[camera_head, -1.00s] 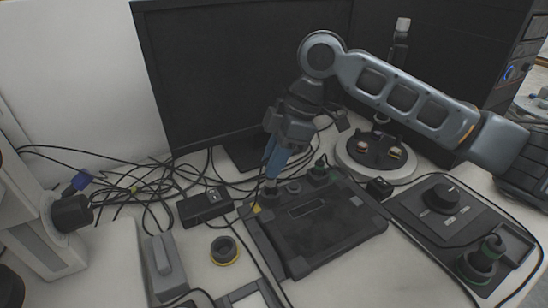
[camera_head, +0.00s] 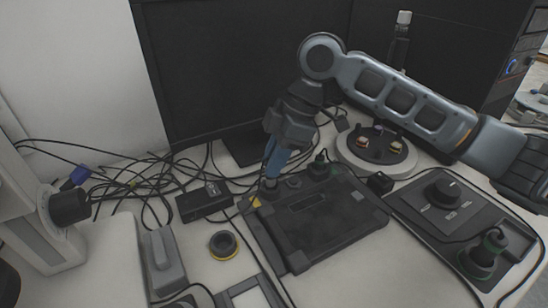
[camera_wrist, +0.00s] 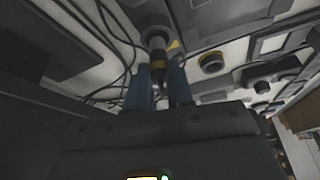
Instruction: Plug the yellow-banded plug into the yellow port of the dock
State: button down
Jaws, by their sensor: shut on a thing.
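The dock (camera_head: 325,222) is a dark flat box in the middle of the desk, with a yellow mark (camera_head: 256,201) at its back left corner. My gripper (camera_head: 271,176) points down over that corner. Its blue fingers are shut on the yellow-banded plug, whose dark end (camera_head: 271,187) shows just below them. In the wrist view the plug (camera_wrist: 157,44) stands between the fingertips, with its yellow band near them. A yellow patch (camera_wrist: 174,44) lies close beside it. The port under the plug is hidden, and I cannot tell whether the plug is seated in it.
A green-banded plug (camera_head: 320,168) stands at the dock's back edge. A black box (camera_head: 204,202) and tangled cables lie to the left. A black ring with a yellow base (camera_head: 223,245) sits in front. A knob panel (camera_head: 450,215) and round stand (camera_head: 345,157) are to the right; the monitor (camera_head: 240,65) is behind.

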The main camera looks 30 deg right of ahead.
jog(key=shift+f, duration=0.25)
jog(key=shift+f+b, duration=0.3)
jog(key=shift+f, duration=0.05)
jog(key=shift+f+b, duration=0.45)
jog(key=shift+f, duration=0.35)
jog(key=shift+c, duration=1.8)
grip_release()
jog(key=shift+r, duration=0.1)
notch_tip(320, 180, up, 8)
jog(key=p, duration=0.6)
jog(key=shift+f, duration=0.35)
